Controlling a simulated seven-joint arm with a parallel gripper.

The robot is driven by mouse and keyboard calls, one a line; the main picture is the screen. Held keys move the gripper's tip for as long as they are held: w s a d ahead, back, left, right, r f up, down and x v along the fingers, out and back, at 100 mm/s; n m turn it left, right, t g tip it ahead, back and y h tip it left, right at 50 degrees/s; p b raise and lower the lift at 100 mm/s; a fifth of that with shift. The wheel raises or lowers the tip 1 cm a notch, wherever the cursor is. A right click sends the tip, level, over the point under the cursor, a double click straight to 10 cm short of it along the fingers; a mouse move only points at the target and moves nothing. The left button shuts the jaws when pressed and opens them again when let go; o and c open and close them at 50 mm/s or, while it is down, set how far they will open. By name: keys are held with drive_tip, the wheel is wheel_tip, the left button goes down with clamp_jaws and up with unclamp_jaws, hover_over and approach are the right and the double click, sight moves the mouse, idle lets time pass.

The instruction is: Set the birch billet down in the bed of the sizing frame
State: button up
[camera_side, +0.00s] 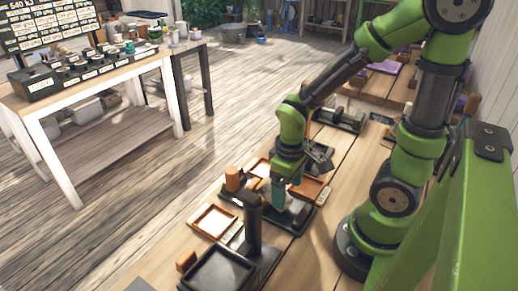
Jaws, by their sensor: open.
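My gripper (281,190) points down over the group of trays and frames on the wooden bench, and its jaws are apart. Its fingertips are small and partly covered by the wrist, and I cannot tell whether anything lies between them. No billet can be picked out for certain as the birch one. An orange-brown cylinder (232,178) stands upright left of my gripper, and a small orange-brown block (186,260) lies near the front. I cannot tell which of the dark frames is the sizing frame.
A dark post (253,222) rises in front of my gripper. A shallow pale tray (213,221) and a black tray (221,272) stand nearby. A dark fixture (340,119) sits farther back. Bare bench planks (322,228) show to the right. A separate table (95,75) stands at the left.

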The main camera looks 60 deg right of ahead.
sight(287, 196)
drive_tip(key=a+r+m+t+y, duration=0.1)
drive_tip(key=r+m+t, duration=0.1)
drive_tip(key=r, duration=0.7)
drive_tip(key=w+a+r+m+t+y, duration=0.1)
drive_tip(key=a+r+m+t, duration=0.1)
drive_tip(key=r+t, duration=0.3)
wheel_tip(287, 196, up, 4)
drive_tip(key=shift+w+a+f, duration=0.15)
drive_tip(key=shift+w, duration=0.1)
